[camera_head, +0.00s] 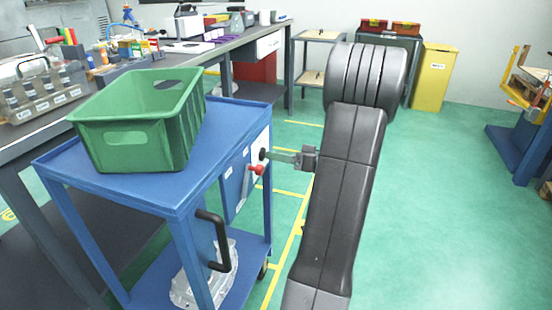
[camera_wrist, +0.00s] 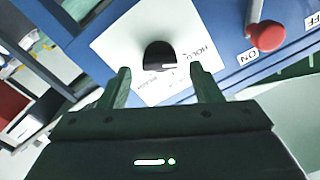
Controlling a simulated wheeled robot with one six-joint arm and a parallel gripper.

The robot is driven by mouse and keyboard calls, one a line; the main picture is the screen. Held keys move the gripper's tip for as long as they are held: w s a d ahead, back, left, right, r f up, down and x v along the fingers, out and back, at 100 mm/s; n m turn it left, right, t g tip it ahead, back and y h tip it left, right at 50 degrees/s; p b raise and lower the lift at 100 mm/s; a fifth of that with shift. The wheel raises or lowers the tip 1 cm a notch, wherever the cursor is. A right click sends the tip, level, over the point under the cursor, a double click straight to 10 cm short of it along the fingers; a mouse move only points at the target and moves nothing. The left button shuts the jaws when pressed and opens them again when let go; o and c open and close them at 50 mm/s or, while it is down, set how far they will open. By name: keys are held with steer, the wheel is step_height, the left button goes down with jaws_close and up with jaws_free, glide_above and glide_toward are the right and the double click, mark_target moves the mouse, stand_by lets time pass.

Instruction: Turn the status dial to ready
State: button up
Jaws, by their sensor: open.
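The status dial is a black round knob (camera_wrist: 159,54) on a white plate (camera_wrist: 115,45), with a small light mark on its lower right edge. Lettering that looks like HOLD is to its right; another word below it is too small to read surely. In the head view the dial (camera_head: 263,154) is on the side of the blue cart. My gripper (camera_wrist: 160,69) is open, one finger on each side of the dial's lower part. Whether the fingers touch it I cannot tell. In the head view my gripper (camera_head: 277,156) reaches the dial from the right.
A red-knobbed lever (camera_wrist: 267,35) with an ON label is close to the right of the dial in the wrist view. The blue cart (camera_head: 190,194) carries a green crate (camera_head: 128,135) and has a black handle (camera_head: 221,240). Green floor (camera_head: 430,200) is clear on the right.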

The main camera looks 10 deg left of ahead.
steer(key=shift+w+a, duration=0.1)
steer(key=shift+a, duration=0.5)
steer(key=c, duration=1)
